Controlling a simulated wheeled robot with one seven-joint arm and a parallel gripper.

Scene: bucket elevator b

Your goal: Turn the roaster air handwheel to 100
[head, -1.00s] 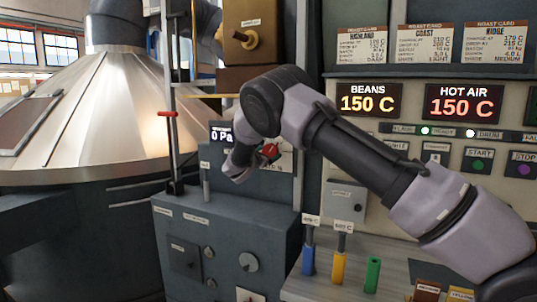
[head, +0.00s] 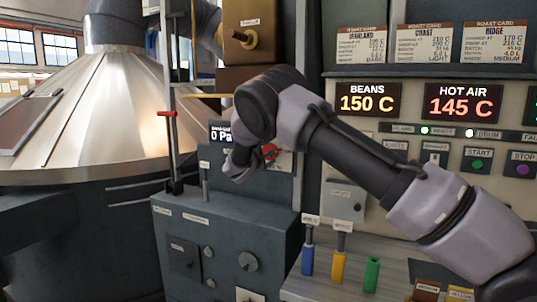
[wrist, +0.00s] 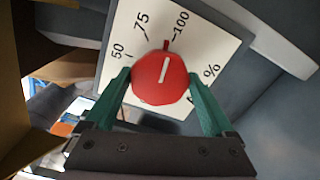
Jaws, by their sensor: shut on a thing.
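The roaster air handwheel (wrist: 160,82) is a round red knob with a white line on its face. It stands in front of a white scale plate (wrist: 215,50) marked 50, 75, 100 and %. A red pointer at the knob's upper edge sits between 75 and 100, close to the 100 tick. My gripper (wrist: 160,78) has its green fingers on either side of the knob and is shut on it. In the head view a bit of the red handwheel (head: 270,152) shows beside my wrist; the fingers are hard to make out there.
The hot air display (head: 464,103) reads 145 C and the beans display (head: 367,101) reads 150 C. A grey control cabinet (head: 225,245) stands below, with blue, yellow and green handles (head: 340,265) to its right.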

